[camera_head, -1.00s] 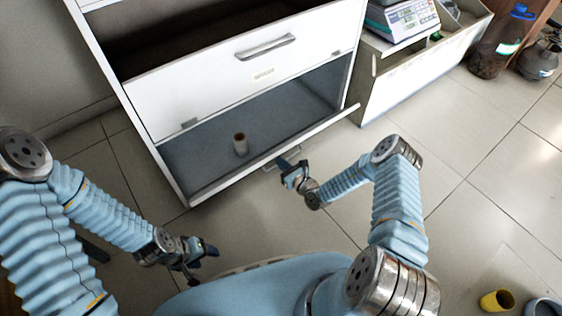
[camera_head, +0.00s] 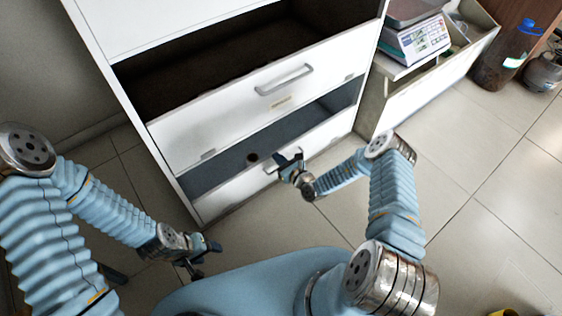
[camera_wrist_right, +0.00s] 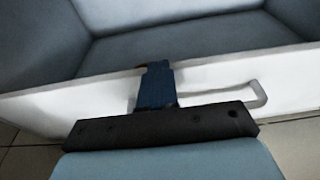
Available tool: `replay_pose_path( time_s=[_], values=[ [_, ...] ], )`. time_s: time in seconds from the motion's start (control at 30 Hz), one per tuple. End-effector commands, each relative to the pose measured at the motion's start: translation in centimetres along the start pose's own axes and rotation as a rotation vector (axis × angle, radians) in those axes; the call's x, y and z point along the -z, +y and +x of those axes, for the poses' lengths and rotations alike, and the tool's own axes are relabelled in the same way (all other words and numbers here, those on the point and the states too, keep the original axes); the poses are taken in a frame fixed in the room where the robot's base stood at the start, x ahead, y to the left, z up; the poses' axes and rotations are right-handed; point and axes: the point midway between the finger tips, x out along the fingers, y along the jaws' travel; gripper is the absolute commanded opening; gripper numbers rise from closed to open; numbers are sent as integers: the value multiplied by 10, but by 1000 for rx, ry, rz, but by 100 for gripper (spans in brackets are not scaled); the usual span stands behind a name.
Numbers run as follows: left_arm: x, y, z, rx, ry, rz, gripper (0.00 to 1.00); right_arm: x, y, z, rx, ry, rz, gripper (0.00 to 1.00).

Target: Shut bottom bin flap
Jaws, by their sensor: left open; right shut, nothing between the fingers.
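The white bottom bin flap (camera_head: 235,190) is partly raised at the front of the cabinet, with a dark gap above it. Its bar handle (camera_head: 270,169) is on its outer face, and it also shows in the right wrist view (camera_wrist_right: 262,94). My right gripper (camera_head: 290,160) is shut and empty at the flap, beside the handle. In the right wrist view its dark blue fingers (camera_wrist_right: 156,82) overlap the flap's upper edge (camera_wrist_right: 225,72); I cannot tell whether they touch. My left gripper (camera_head: 212,248) is open and empty, low in front of the cabinet.
The upper bin flap (camera_head: 225,115) is tilted open above. A small cylinder (camera_head: 252,157) in the bottom bin is mostly hidden by the flap. A scale (camera_head: 418,38) stands on a low unit to the right, near a blue-capped bottle (camera_head: 503,58).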

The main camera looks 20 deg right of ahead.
Motion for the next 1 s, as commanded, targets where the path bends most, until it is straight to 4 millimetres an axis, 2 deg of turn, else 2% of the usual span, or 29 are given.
replay_pose_path(
  time_s=[0.67, 0.83, 1.0],
  values=[
    [0, 0, 0, 0, 0, 0, 59, -4, 0, 5, 1, -4, 0, 0],
    [0, 2, -4, -1, -1, 1, 59, -4, -1, -18, 1, 0, 1, 0],
    [-1, 6, -8, -4, -4, 4, 59, -3, -1, -61, 2, 3, 1, 0]
  ],
)
